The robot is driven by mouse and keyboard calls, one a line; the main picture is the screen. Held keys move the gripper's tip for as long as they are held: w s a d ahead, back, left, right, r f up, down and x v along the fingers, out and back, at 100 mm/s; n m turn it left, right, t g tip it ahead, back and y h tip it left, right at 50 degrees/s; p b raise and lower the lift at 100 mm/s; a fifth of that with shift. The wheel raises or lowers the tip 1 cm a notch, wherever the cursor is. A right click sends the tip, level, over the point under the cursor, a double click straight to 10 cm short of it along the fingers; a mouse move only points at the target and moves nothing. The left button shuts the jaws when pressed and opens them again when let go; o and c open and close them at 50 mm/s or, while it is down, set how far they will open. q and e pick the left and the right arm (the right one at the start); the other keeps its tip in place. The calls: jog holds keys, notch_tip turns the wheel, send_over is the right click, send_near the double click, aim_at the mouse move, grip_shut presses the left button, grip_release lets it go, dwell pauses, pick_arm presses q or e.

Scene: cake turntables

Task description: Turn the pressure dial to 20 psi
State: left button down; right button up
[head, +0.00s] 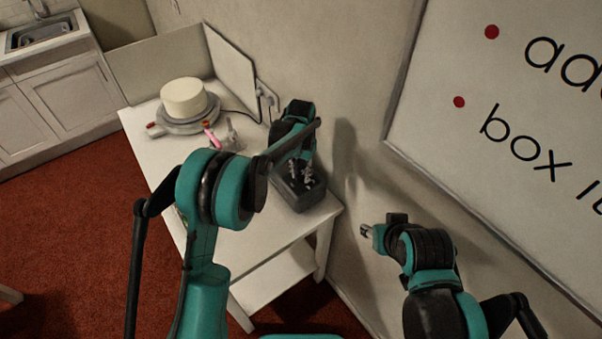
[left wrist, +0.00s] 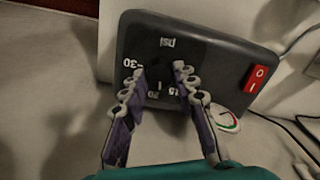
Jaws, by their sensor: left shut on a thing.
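The dark control box (head: 303,194) sits at the near right corner of the white table. In the left wrist view its face (left wrist: 205,45) shows an upside-down "psi" label, a "30" mark at the left, and "20" and "15" marks below, between the fingers. My left gripper (left wrist: 160,73) reaches down to this face, its fingertips shut on the dial. In the head view the left gripper (head: 300,172) is over the box. My right gripper (head: 366,231) hangs off the table, near the wall.
Cables run right of the box.

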aim_at(301, 175)
pick_arm(q)
jog(key=shift+m, duration=1)
jog(key=c, duration=1.2)
grip_release()
jog(key=shift+o, duration=0.2)
notch_tip(301, 175, up, 12)
